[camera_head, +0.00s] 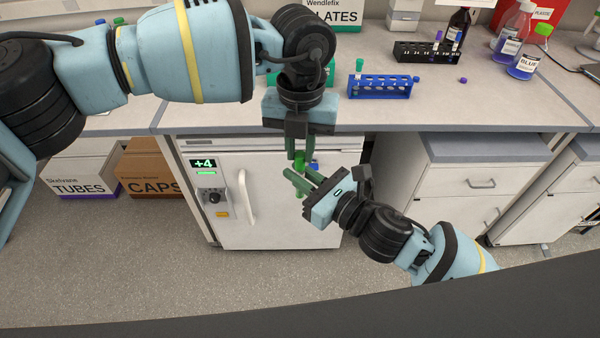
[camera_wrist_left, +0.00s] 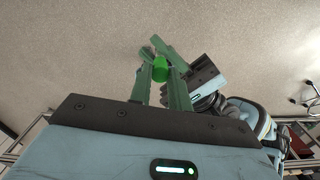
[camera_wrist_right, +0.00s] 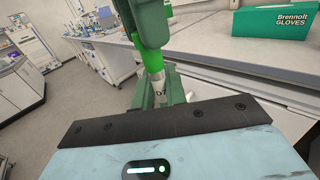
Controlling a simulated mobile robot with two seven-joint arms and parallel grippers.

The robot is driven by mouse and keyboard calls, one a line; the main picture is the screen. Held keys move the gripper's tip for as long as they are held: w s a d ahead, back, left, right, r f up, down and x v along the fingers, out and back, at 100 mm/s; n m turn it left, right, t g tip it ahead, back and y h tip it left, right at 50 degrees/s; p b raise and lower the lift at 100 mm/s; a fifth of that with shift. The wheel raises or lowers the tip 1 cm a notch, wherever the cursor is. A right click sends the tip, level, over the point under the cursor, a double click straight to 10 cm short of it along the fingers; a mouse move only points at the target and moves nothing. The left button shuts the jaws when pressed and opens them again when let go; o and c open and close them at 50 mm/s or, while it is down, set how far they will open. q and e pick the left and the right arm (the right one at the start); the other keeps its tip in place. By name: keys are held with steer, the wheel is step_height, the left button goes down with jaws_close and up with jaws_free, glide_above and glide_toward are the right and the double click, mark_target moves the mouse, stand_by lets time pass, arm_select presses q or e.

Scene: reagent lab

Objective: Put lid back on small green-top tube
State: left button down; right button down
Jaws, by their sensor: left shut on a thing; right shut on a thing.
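My left gripper (camera_head: 300,158) points down in front of the bench and is shut on the bright green lid (camera_wrist_left: 160,67). My right gripper (camera_head: 303,182) reaches up from below and is shut on the small tube (camera_wrist_right: 157,88), which has a pale body with dark marks. In the right wrist view the green lid (camera_wrist_right: 152,60) sits in line with the tube's top, between the two grippers. They look touching, but I cannot tell whether the lid is fully seated. The fingers hide much of both.
A blue rack (camera_head: 382,88) with several tubes stands on the bench (camera_head: 230,112), with a teal-capped tube (camera_head: 359,65) at its back left. A black rack (camera_head: 425,52) and bottles (camera_head: 524,62) are farther right. A white cabinet (camera_head: 235,225) stands below. The floor in front is clear.

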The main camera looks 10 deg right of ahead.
arm_select(q)
steer(key=m, duration=1.5)
steer(key=c, duration=1.3)
jaws_free()
steer(key=shift+r, duration=2.2)
steer(key=shift+c, duration=0.4)
